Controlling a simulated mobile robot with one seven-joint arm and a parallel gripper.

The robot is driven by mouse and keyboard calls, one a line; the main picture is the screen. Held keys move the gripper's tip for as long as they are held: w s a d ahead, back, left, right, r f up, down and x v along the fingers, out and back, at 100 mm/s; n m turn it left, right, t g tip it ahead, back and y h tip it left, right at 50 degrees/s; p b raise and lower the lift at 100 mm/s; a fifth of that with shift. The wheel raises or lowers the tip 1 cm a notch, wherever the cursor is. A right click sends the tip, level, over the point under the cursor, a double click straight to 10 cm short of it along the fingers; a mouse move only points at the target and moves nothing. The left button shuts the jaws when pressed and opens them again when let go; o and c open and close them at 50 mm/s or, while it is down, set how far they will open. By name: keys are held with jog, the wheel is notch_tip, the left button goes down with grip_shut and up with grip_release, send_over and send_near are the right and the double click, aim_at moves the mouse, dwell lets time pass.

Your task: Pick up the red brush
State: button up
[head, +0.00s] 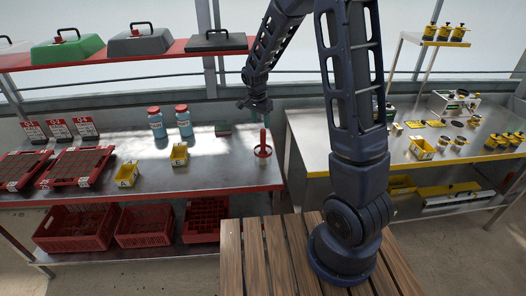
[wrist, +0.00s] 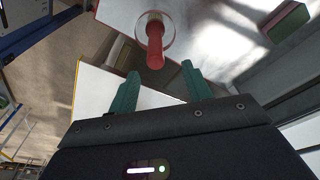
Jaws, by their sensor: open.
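The red brush (head: 263,151) stands near the right edge of the steel table (head: 215,172), its handle pointing up from a round base. In the wrist view the red brush (wrist: 155,48) shows its handle pointing toward my gripper, with a pale round base behind it. My gripper (head: 259,110) is just above the handle in the head view. In the wrist view my gripper (wrist: 161,72) has its green fingers spread apart with nothing between them. The handle end lies just beyond the fingertips. Whether it touches either finger cannot be told.
A dark green block (head: 223,129) lies left of the brush. A gap separates this table from the right table (head: 310,145). A shelf (head: 130,55) with lidded boxes is above.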

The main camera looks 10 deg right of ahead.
aim_at(263, 137)
jog(key=f, duration=0.4)
jog(key=shift+w+d, duration=0.15)
jog(key=shift+d, duration=0.1)
jog(key=shift+d+f, duration=0.2)
jog(key=shift+f, duration=1.15)
jog(key=shift+d+f, duration=0.2)
jog(key=shift+f, duration=1.1)
jog(key=shift+c, duration=0.4)
grip_shut()
